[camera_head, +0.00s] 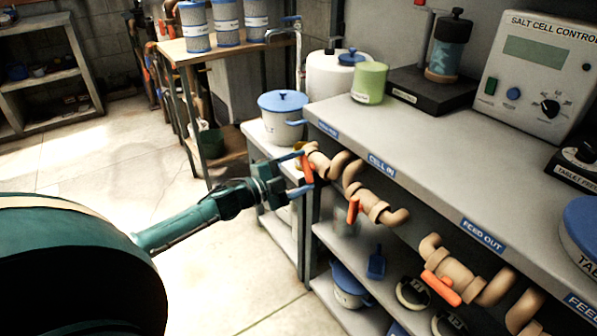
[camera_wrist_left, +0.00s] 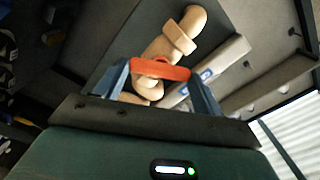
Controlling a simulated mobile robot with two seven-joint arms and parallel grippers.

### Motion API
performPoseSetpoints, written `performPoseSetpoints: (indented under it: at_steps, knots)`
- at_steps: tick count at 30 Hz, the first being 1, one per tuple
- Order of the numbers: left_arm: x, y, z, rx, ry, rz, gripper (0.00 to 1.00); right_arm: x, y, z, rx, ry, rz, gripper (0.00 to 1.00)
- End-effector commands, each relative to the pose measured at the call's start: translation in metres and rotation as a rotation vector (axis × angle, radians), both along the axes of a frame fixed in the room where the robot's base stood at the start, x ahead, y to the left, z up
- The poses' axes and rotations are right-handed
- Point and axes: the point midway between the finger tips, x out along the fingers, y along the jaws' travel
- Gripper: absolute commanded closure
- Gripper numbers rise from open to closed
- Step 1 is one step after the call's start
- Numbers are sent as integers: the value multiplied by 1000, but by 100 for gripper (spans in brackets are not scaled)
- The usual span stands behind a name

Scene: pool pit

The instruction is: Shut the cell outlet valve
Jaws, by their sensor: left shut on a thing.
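The valve at the far left of the pipe row has a tan body (camera_head: 319,160) and an orange handle (camera_head: 307,168). Its blue label on the shelf edge above is too small to read surely. My left gripper (camera_head: 298,173) is at this handle, shut on it. In the left wrist view the orange handle (camera_wrist_left: 160,70) spans between the two blue fingers and lies across the tan pipe (camera_wrist_left: 178,42). In the head view the handle points steeply down, across the pipe run. My right gripper is not in view.
Another orange-handled valve (camera_head: 354,208) sits just right, near the "CELL IN" label (camera_head: 381,166). A further valve (camera_head: 441,288) is below "FEED OUT" (camera_head: 483,235). The grey bench (camera_head: 430,150) carries a control box (camera_head: 540,75) and a green cup (camera_head: 369,82). Open floor lies left.

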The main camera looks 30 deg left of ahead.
Motion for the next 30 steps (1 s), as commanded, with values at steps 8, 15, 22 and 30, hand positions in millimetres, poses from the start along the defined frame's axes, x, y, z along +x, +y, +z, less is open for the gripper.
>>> performPoseSetpoints:
  at_steps: [8, 15, 22, 30]
  knots:
    - [0, -1, -2, 227, -95, -2, 54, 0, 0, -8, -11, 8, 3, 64]
    - [0, -1, -2, 375, -156, -2, 54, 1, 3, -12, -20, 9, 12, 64]
    - [-1, -2, -2, 457, -191, -3, 54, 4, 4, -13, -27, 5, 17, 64]
    - [-1, -2, -2, 490, -205, -4, 54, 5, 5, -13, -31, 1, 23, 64]
